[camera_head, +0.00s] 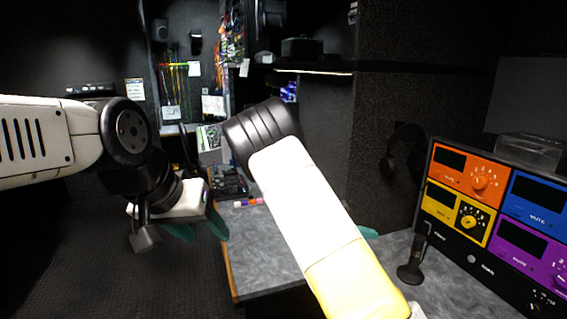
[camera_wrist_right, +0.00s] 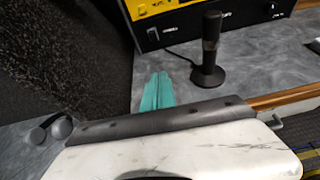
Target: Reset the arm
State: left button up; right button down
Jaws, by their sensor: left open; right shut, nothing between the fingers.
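My left arm (camera_head: 70,140) comes in from the left, white with dark joints, and bends down at the wrist. My left gripper (camera_head: 198,229) has two teal fingers spread apart with nothing between them. It hangs left of the grey desk's near corner. My right arm (camera_head: 305,210), white with a yellow band and a dark ribbed joint, crosses the middle of the head view. It hides most of my right gripper; only a teal tip (camera_head: 368,232) shows beside it. In the right wrist view my right gripper's teal fingers (camera_wrist_right: 157,92) are together and empty, in front of the grey desk surface.
A panel of orange, blue, yellow and purple modules (camera_head: 490,215) stands at the right. A black desk microphone (camera_head: 411,262) is in front of it; it also shows in the right wrist view (camera_wrist_right: 208,50). The grey desk (camera_head: 255,260) has a wooden edge. Dark floor (camera_head: 120,285) lies open at left.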

jog(key=s+a+r+m+g+y, duration=0.1)
jog(key=s+r+m+g+y, duration=0.1)
jog(key=s+m+y, duration=0.3)
jog(key=s+a+r+m+g+y, duration=0.1)
jog(key=s+r+m+y, duration=0.2)
jog(key=s+m, duration=0.4)
jog(key=s+a+r+m+t+y, duration=0.2)
jog(key=s+a+r+m+y, duration=0.1)
jog(key=s+r, duration=0.4)
jog(key=s+a+r+m+t+y, duration=0.3)
jog(key=s+a+r+m+y, duration=0.1)
jog(key=s+r, duration=0.4)
jog(key=shift+a+r+m, duration=0.2)
jog(key=shift+a+m, duration=0.7)
jog(key=shift+a, duration=0.15)
jog(key=shift+s, duration=0.1)
